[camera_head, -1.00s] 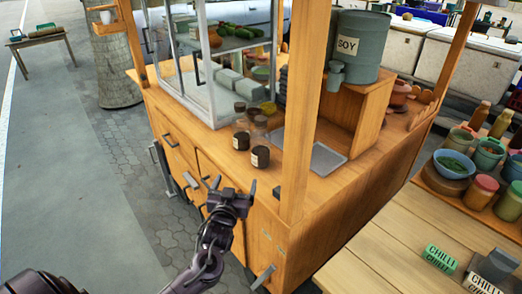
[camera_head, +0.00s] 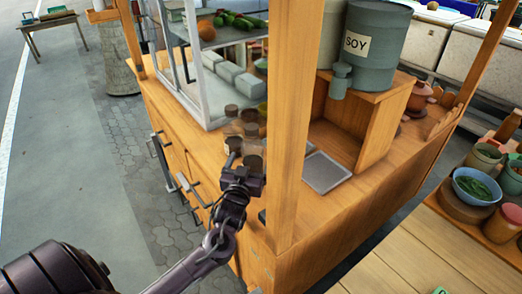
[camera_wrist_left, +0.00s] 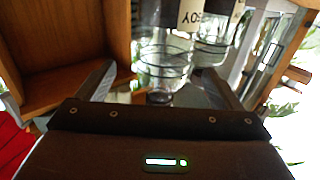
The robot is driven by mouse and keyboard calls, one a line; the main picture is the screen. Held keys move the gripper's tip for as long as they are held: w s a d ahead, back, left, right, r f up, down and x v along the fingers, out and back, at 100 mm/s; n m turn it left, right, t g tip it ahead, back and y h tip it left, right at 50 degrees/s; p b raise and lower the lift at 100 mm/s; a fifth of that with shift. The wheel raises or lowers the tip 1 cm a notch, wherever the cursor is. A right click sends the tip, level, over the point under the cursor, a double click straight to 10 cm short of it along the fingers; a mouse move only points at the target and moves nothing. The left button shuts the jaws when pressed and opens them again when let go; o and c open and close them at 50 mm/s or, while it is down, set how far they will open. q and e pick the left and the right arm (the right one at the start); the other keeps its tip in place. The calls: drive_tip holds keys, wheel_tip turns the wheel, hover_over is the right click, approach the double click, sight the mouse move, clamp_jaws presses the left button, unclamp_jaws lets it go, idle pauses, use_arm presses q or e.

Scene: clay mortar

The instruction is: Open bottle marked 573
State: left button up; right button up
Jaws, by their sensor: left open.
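Several small glass bottles with dark lids stand in a cluster on the wooden cart's counter; a rear one (camera_head: 249,115) is clear in the head view. No number 573 can be read. My left gripper (camera_head: 246,167) is open at the front of this cluster and partly hides the front bottles (camera_head: 233,144). In the left wrist view, clear glass bottles (camera_wrist_left: 163,65) show beyond and between the two spread fingers of my left gripper (camera_wrist_left: 160,90). Their labels are cut off or upside down. I cannot tell whether a finger touches glass. My right gripper is not in view.
A wooden post (camera_head: 290,130) rises just right of the bottles. A glass display case (camera_head: 200,70) stands behind them on the left. A metal tray (camera_head: 325,172) and a SOY drum (camera_head: 365,45) on a wooden box are further right.

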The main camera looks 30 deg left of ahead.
sight(250, 155)
use_arm(q)
drive_tip(key=shift+w+r, duration=0.1)
drive_tip(key=shift+w, duration=0.25)
drive_tip(key=shift+w+a+r, duration=0.1)
drive_tip(key=shift+w+a, duration=0.1)
drive_tip(key=shift+w, duration=0.1)
drive_tip(key=p+x, duration=0.1)
drive_tip(key=x, duration=0.1)
drive_tip(key=shift+w+a+r, duration=0.2)
drive_tip(key=shift+w+a, duration=0.05)
drive_tip(key=shift+a, duration=0.05)
drive_tip(key=shift+p+x, duration=0.35)
drive_tip(key=shift+x, duration=0.9)
drive_tip(key=shift+w+a+f, duration=0.2)
drive_tip(key=shift+w+a, duration=0.05)
drive_tip(key=shift+w, duration=0.3)
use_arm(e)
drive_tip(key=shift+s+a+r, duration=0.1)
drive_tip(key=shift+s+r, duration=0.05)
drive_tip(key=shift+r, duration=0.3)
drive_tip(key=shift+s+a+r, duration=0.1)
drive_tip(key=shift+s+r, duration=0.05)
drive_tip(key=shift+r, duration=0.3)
use_arm(q)
drive_tip(key=c, duration=1.2)
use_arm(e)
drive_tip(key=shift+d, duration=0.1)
